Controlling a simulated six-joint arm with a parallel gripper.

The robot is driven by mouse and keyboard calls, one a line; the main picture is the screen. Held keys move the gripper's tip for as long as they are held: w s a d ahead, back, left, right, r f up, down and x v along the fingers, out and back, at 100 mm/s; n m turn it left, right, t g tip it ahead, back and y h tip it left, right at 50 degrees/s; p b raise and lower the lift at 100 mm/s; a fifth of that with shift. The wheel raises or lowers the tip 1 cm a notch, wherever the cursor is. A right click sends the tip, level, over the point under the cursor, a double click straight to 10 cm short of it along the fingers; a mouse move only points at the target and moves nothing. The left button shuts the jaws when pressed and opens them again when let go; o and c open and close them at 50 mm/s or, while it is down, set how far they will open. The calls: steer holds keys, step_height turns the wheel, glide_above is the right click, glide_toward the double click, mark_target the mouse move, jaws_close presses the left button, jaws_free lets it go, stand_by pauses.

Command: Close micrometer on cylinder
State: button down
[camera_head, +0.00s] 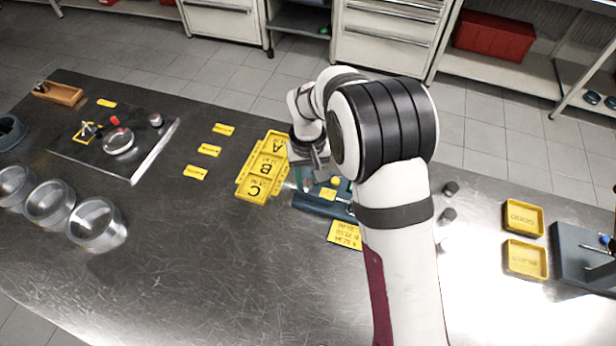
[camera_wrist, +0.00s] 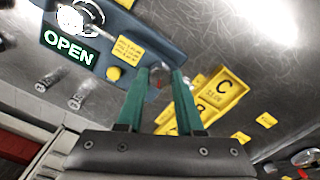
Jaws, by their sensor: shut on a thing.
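The micrometer (camera_head: 318,207) is a blue-grey bench unit; in the wrist view its body (camera_wrist: 150,45) carries a lit OPEN display (camera_wrist: 69,48) and a yellow button (camera_wrist: 114,73). A bright round metal piece, apparently the cylinder (camera_wrist: 70,19), sits at its far end, beside a thin light shaft (camera_wrist: 98,33); glare blurs whether they touch. My gripper (camera_wrist: 162,75) has its green fingers shut on a small grey round part, apparently the micrometer's thimble, at the unit's near end. The fingers mostly hide that part. In the head view, my gripper (camera_head: 310,168) is above the unit's left end.
A yellow A/B/C tray (camera_head: 241,188) stands close left of my gripper. Small dark cylinders (camera_head: 447,215) stand to the right, near two yellow bins (camera_head: 525,257). The front table middle is clear.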

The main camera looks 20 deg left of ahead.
mark_target(308, 183)
steer(key=n, duration=1.3)
steer(key=shift+n, duration=0.4)
stand_by(0.4)
steer(key=c, duration=0.5)
jaws_free()
steer(key=shift+c, duration=0.2)
steer(key=shift+r, duration=0.1)
step_height(308, 183, up, 16)
steer(key=shift+s, duration=0.1)
